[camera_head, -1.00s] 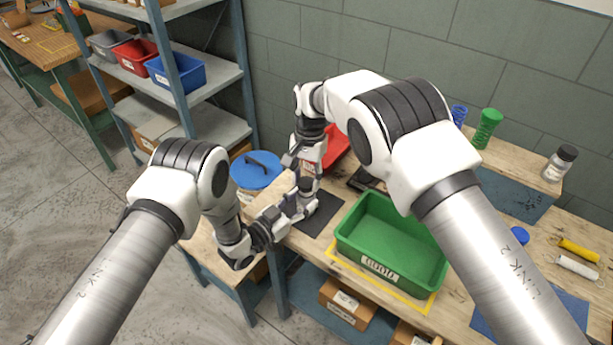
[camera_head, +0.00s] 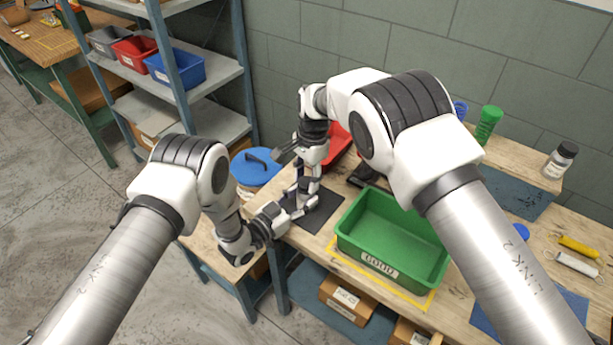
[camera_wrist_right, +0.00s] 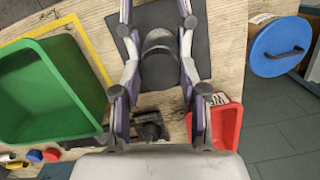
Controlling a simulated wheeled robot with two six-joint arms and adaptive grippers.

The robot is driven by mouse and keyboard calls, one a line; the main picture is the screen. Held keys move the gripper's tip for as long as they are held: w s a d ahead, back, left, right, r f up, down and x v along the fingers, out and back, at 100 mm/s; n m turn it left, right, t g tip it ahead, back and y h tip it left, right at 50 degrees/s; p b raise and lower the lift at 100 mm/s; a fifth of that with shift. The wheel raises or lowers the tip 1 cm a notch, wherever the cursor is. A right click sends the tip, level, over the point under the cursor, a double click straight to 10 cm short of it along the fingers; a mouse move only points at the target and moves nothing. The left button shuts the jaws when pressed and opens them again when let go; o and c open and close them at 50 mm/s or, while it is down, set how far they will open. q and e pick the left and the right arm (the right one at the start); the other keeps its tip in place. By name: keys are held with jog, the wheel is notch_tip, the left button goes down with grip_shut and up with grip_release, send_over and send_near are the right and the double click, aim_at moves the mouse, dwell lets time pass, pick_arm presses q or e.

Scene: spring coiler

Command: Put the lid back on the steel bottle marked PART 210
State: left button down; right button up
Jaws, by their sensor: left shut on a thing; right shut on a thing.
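My right gripper (camera_head: 306,190) points down over the dark mat (camera_head: 325,212), shut on a dark round lid (camera_wrist_right: 158,42). In the right wrist view the lid sits between my right fingers (camera_wrist_right: 157,25), with a grey part showing beside it. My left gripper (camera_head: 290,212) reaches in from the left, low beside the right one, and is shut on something. The fingers hide what it holds in the head view. The steel bottle and its PART 210 mark cannot be made out, so I cannot tell whether the lid touches the bottle.
A green bin (camera_head: 385,262) marked GOOD stands right of the mat. A red tray (camera_wrist_right: 228,125) and a blue-lidded round container (camera_head: 257,160) are close by. A black-capped jar (camera_head: 560,160) stands far right. A shelf (camera_head: 215,80) rises behind left.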

jog(key=m, duration=0.5)
jog(key=shift+t, duration=0.3)
jog(key=o, duration=0.7)
jog(key=shift+o, duration=0.2)
jog(key=shift+r, duration=0.1)
notch_tip(320, 180, up, 4)
jog(key=shift+r, duration=0.2)
jog(key=o, duration=0.6)
jog(key=shift+c, duration=0.2)
